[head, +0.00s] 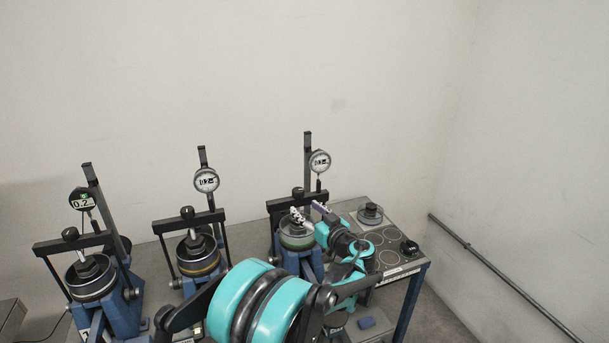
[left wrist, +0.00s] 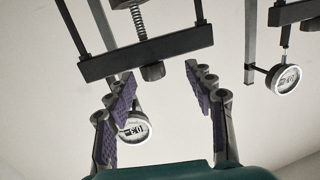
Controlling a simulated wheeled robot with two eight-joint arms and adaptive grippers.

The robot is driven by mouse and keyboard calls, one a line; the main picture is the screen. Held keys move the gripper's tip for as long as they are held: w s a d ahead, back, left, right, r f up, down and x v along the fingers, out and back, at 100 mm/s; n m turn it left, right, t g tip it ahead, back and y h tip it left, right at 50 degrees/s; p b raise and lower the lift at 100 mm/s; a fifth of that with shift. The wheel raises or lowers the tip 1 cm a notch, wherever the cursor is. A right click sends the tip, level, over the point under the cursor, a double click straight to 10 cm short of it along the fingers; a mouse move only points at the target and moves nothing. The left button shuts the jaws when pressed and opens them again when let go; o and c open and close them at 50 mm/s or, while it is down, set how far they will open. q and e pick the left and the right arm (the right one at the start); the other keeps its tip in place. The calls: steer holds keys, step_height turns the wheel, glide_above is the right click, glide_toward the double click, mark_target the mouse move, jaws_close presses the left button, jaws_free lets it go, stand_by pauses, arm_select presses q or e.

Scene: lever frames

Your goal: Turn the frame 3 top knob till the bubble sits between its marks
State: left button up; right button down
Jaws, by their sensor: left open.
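The rightmost lever frame, which I take for frame 3, has a black top knob (head: 298,193) on its dark crossbar (head: 283,203). My left gripper (head: 308,213) is open just in front of this crossbar, fingers pointing at it. In the left wrist view, which looks inverted, the knob (left wrist: 152,71) appears between the open fingertips (left wrist: 159,76), with a visible gap on both sides. The dial gauge (head: 319,162) stands behind on a post; it also shows in the wrist view (left wrist: 131,128). No bubble or marks can be made out. My right gripper is not in view.
Two similar lever frames stand to the left, with top knobs (head: 187,212) and (head: 70,234). A wall rail runs at right.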

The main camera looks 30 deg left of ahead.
mark_target(301, 195)
arm_select(q)
steer(key=shift+w+r+y, duration=0.3)
steer(key=shift+w+r, duration=0.25)
steer(key=shift+w, duration=0.35)
steer(key=x, duration=0.7)
steer(key=shift+w+r, duration=0.1)
steer(key=shift+w, duration=0.1)
